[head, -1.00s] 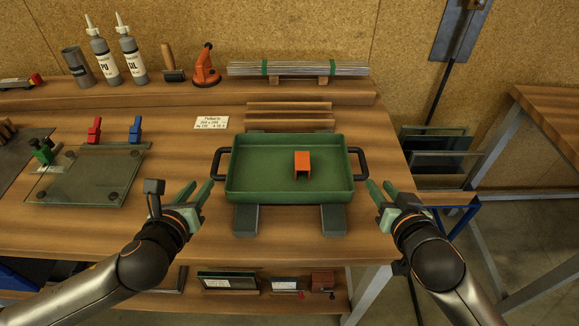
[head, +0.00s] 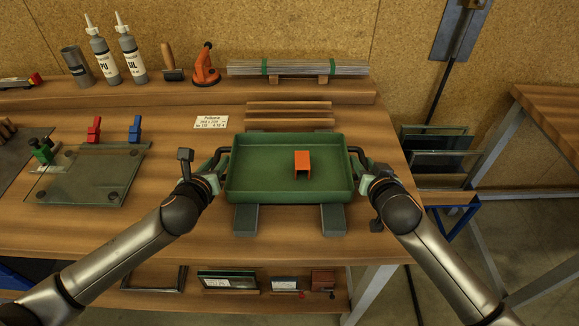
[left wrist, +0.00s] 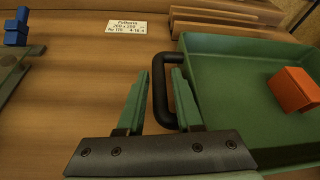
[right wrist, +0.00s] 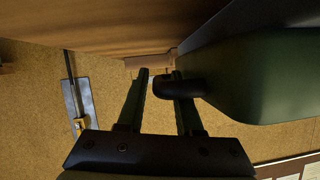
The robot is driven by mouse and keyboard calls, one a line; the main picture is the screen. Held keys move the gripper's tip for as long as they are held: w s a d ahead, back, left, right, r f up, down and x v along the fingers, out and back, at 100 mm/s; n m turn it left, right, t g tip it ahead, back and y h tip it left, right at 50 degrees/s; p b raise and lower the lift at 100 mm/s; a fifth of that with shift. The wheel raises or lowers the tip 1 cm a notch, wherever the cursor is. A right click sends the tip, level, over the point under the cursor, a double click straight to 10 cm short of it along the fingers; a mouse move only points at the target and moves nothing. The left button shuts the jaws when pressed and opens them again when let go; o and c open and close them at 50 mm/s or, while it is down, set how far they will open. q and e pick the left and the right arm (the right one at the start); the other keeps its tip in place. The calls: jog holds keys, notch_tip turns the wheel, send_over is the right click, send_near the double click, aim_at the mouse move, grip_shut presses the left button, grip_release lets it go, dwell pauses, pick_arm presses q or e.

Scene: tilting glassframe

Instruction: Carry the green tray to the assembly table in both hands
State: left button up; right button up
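The green tray (head: 290,192) rests on two grey supports on the workbench, with an orange U-shaped block (head: 302,164) inside it. It has a black handle at each end. My left gripper (head: 216,172) is at the left handle; in the left wrist view its open fingers (left wrist: 155,95) stand on either side of the handle bar (left wrist: 160,100), with a gap visible. My right gripper (head: 366,172) is at the right handle; in the right wrist view its fingers (right wrist: 164,85) are apart, with the handle (right wrist: 178,88) between them. The tray also shows in the left wrist view (left wrist: 225,80).
Another wooden table (head: 545,110) stands at the right, beyond a floor gap with a rack of glass panes (head: 437,145). A glass plate with clamps (head: 90,178) lies left of the tray. Wooden strips (head: 290,115) lie behind the tray.

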pick_arm(q)
grip_shut()
pick_arm(e)
grip_shut()
dwell(1.2)
